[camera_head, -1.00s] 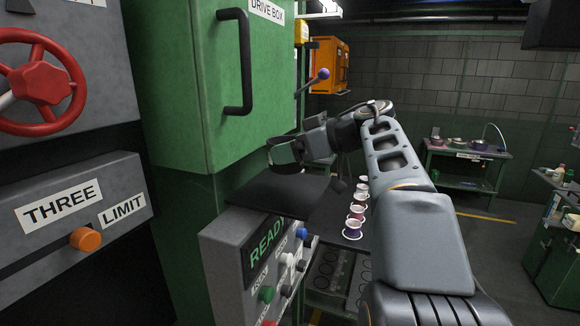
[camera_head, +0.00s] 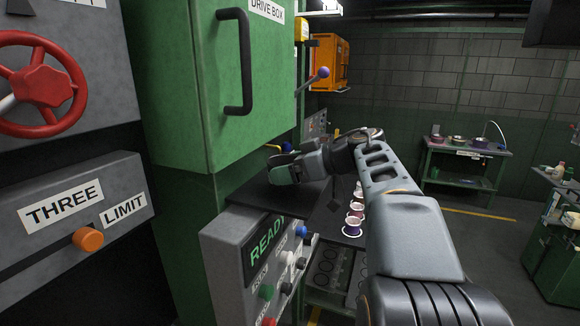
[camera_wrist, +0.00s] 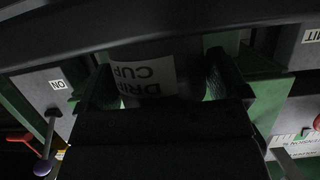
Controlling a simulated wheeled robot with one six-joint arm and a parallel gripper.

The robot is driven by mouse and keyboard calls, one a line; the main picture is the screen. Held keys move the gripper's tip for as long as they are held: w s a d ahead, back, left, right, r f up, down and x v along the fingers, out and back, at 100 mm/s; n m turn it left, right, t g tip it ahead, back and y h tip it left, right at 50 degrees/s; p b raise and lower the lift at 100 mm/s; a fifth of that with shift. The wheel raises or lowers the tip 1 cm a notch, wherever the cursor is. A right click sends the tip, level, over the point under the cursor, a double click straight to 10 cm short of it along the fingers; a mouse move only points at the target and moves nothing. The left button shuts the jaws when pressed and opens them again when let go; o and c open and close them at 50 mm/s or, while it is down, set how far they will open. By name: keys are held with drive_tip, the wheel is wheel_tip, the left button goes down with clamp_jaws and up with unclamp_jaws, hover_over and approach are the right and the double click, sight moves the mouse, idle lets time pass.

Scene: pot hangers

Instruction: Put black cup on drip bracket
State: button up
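The black cup (camera_wrist: 188,80) shows in the wrist view with a white label reading DRIP CUP upside down. It sits between the two fingers of my gripper (camera_wrist: 162,82), whose pads appear to touch it on both sides. The palm hides part of the cup. In the head view my gripper (camera_head: 284,168) is just above the dark ledge (camera_head: 262,196) below the green drive box; the cup is not clearly made out there. I cannot make out the drip bracket with certainty in either view.
The green drive box (camera_head: 205,90) stands close on the left of my gripper. A control panel (camera_head: 268,248) with several buttons is below the ledge. Several small cups (camera_head: 352,228) stand on a dark surface beside my arm. A lever with a purple knob (camera_head: 323,72) sticks out behind.

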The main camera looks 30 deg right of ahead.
drive_tip(key=shift+o, duration=0.6)
drive_tip(key=shift+r, duration=0.15)
drive_tip(key=shift+s+d+r, duration=0.15)
drive_tip(key=b+v, duration=0.1)
drive_tip(key=v, duration=1)
drive_tip(key=shift+s, duration=0.25)
drive_tip(key=shift+d+r, duration=0.1)
drive_tip(key=shift+d, duration=0.05)
